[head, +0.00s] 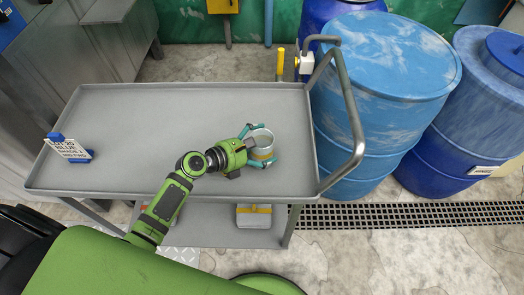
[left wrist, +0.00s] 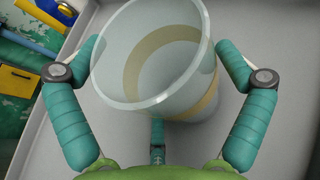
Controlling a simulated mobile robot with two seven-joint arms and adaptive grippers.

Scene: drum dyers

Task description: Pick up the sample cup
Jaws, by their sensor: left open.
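The sample cup (head: 262,143) is a clear cup with a tan band, standing on the grey cart top toward its right side. It fills the middle of the left wrist view (left wrist: 150,60). My left gripper (head: 258,144) is open, with teal fingers on either side of the cup and a third finger below it in the left wrist view. My right gripper is not in view.
The grey cart (head: 120,110) has a raised rim and a bent handle (head: 350,110) at right. A lot sign (head: 68,149) stands at its left end. Blue drums (head: 385,70) stand close on the right.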

